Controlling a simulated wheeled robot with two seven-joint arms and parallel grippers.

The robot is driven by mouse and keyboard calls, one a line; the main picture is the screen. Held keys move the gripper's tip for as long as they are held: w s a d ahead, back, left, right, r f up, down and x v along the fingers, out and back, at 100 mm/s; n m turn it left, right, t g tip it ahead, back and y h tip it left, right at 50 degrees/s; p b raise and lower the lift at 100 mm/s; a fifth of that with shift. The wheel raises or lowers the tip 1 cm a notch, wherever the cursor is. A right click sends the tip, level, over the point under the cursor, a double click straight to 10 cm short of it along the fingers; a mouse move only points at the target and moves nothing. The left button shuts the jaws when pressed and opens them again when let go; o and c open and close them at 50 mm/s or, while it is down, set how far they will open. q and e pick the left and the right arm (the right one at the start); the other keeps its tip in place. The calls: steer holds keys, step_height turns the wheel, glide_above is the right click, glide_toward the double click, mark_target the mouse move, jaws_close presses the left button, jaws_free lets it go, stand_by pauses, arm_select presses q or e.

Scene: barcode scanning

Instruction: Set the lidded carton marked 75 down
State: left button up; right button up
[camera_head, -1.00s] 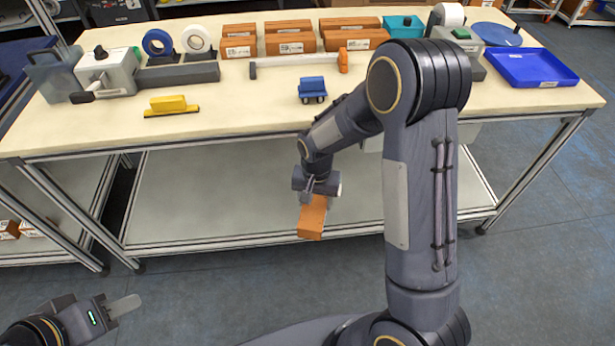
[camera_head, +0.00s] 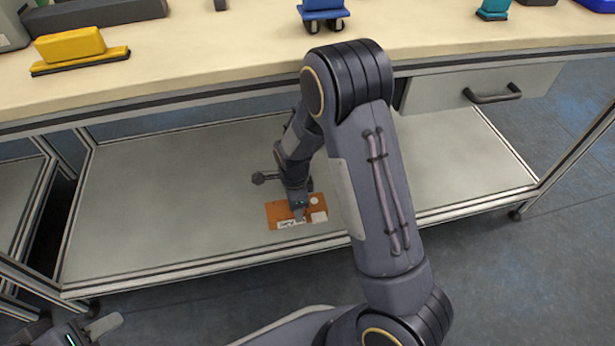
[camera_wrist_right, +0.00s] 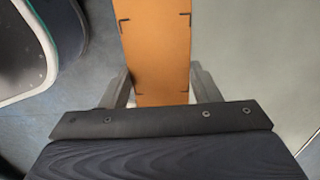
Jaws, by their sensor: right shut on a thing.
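The orange-brown carton (camera_head: 279,211) with white labels is over the lower shelf (camera_head: 180,200) of the workbench, near its front edge. Its marking is too small to read. My right gripper (camera_head: 298,208) is shut on the carton. In the right wrist view the carton (camera_wrist_right: 155,45) stands between the two fingers of my right gripper (camera_wrist_right: 160,88), a plain face with dark corner marks showing. I cannot tell whether the carton touches the shelf. My left gripper (camera_head: 100,327) is at the bottom left, far from the carton; its opening is not clear.
The shelf is bare around the carton. The benchtop (camera_head: 210,60) and a drawer (camera_head: 480,90) lie above the shelf. A yellow block (camera_head: 72,46) and a blue wheeled item (camera_head: 324,12) sit on the benchtop. A metal post (camera_head: 585,150) stands at the right.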

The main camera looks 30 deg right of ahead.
steer(key=w+d+f+b, duration=0.2)
steer(key=d+f, duration=0.1)
steer(key=w+d+f+b, duration=0.2)
steer(key=d+f, duration=0.1)
steer(key=d, duration=0.1)
steer(key=w+d+f+b, duration=0.2)
steer(key=d+f, duration=0.1)
steer(key=d, duration=0.1)
steer(key=shift+w+f, duration=0.15)
steer(key=shift+w, duration=0.1)
step_height(320, 180, down, 3)
steer(key=shift+w+d+f+b, duration=0.1)
steer(key=shift+d+f+b, duration=0.1)
steer(key=shift+b, duration=0.85)
steer(key=o, duration=1)
steer(key=shift+f, duration=0.1)
